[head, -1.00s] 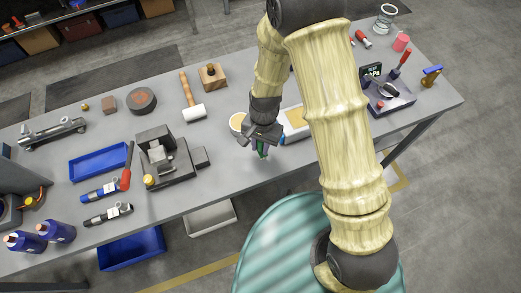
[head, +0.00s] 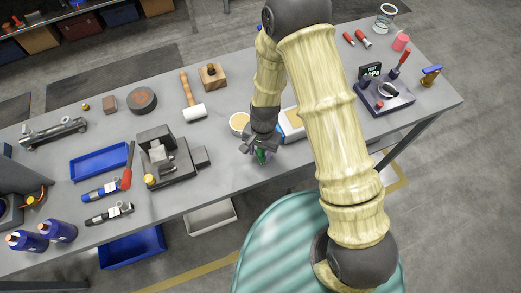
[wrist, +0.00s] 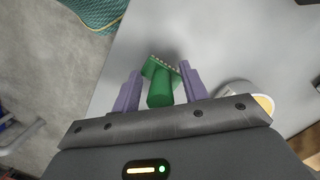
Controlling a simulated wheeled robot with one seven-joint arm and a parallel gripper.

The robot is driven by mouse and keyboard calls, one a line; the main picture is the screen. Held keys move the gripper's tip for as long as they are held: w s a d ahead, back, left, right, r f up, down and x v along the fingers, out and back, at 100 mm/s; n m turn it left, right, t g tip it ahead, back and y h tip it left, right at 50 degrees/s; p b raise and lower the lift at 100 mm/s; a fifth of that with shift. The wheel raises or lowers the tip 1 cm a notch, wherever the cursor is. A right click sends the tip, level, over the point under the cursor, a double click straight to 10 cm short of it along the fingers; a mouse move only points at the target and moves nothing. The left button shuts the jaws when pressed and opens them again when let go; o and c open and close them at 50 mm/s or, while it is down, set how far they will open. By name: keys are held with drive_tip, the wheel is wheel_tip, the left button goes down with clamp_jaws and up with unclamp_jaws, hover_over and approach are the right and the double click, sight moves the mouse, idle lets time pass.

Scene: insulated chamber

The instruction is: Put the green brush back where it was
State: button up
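The green brush (head: 262,157) is at the near part of the grey workbench, just below my gripper. In the wrist view the brush (wrist: 160,86) lies between the two purple fingers, with pale bristle tufts along its far edge. My gripper (wrist: 160,75) is open around it, and narrow gaps show on both sides of the handle. In the head view my gripper (head: 261,151) points down over the brush and partly hides it. I cannot tell exactly how the brush meets the bench top.
A round cup with tan contents (head: 239,122) stands close by my gripper, and a white tray (head: 291,125) is just right of it. The bench's front edge (head: 235,189) is near.

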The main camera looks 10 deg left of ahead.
wheel_tip(320, 180, up, 12)
drive_tip(key=w+b, duration=0.1)
drive_tip(key=b, duration=0.1)
drive_tip(key=shift+w+d, duration=0.2)
drive_tip(key=shift+w, duration=0.15)
idle(0.3)
idle(0.6)
drive_tip(key=s+d+r+n+t, duration=0.1)
drive_tip(key=d+r, duration=0.4)
drive_tip(key=d, duration=0.6)
drive_tip(key=s+d+r+n+t, duration=0.1)
drive_tip(key=d+r, duration=0.4)
drive_tip(key=d, duration=0.6)
drive_tip(key=shift+s+n+t, duration=0.4)
drive_tip(key=shift+s+t, duration=0.05)
drive_tip(key=shift+t, duration=0.65)
drive_tip(key=shift+r, duration=0.15)
